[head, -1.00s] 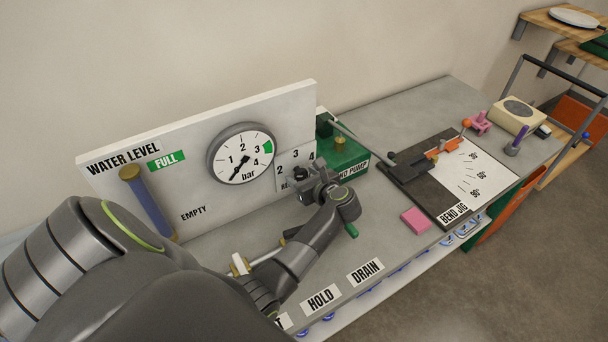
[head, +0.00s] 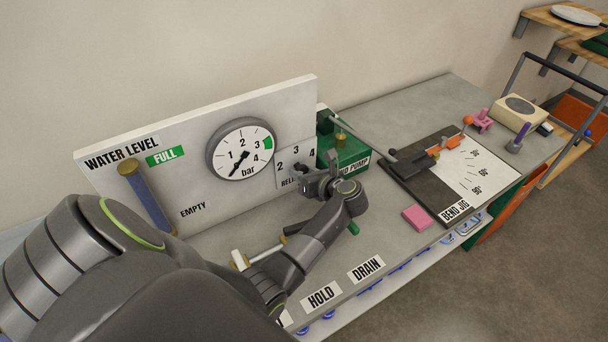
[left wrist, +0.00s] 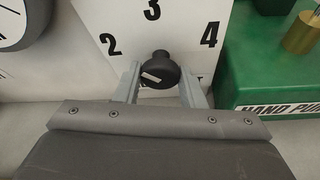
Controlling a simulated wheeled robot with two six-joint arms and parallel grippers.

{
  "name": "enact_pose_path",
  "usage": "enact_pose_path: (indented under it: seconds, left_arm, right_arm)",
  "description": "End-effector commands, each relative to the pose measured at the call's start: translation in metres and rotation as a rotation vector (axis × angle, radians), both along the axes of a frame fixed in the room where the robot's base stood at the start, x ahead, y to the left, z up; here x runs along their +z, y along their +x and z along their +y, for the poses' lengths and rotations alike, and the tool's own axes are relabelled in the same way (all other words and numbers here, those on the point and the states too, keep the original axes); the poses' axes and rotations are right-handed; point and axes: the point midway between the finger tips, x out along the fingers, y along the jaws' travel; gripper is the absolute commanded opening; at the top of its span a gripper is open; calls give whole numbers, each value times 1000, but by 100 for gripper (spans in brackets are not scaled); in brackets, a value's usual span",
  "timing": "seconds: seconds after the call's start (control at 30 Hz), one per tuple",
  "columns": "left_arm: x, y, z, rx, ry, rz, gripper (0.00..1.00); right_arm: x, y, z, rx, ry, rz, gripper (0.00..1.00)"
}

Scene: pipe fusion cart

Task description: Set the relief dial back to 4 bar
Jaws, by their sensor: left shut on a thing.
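The relief dial is a dark round knob (left wrist: 160,71) on a white plate (left wrist: 95,12) marked 2, 3 and 4. In the left wrist view, a white mark on the knob's face lies left of its middle, on the side of the 2. My left gripper (left wrist: 163,88) has a finger on each side of the knob and is shut on it. In the head view my left gripper (head: 307,184) is at the plate, and its jaws and wrist hide most of the knob and part of the label. My right gripper is not in view.
A pressure gauge (head: 242,148) sits left of the dial plate, its needle at the low end. A green hand pump (head: 346,152) stands close on the right. A pink block (head: 417,217) and the bend jig (head: 400,185) are farther right. A white-handled lever (head: 239,259) lies near my forearm.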

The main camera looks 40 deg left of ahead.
Motion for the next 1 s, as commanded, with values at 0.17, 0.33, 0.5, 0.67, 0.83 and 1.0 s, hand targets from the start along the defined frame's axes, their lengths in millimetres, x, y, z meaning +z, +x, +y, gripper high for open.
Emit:
enact_pose_path:
  seconds: [0.17, 0.33, 0.5, 0.67, 0.83, 1.0]
  left_arm:
    - [-2, 1, 0, 1, 52, 123, 13]
    - [-2, 1, 0, 0, 96, 226, 13]
    - [-2, 1, 0, 0, 127, 304, 13]
    - [-1, 1, 0, 0, 145, 347, 13]
    - [0, 1, 0, 0, 152, 364, 13]
    - [0, 1, 0, -1, 152, 366, 13]
  right_arm:
    - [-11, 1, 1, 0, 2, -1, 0]
    - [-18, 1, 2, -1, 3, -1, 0]
    - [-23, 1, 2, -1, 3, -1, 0]
    - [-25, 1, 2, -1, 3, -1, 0]
    - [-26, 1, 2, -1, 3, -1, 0]
    - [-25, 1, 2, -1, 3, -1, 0]
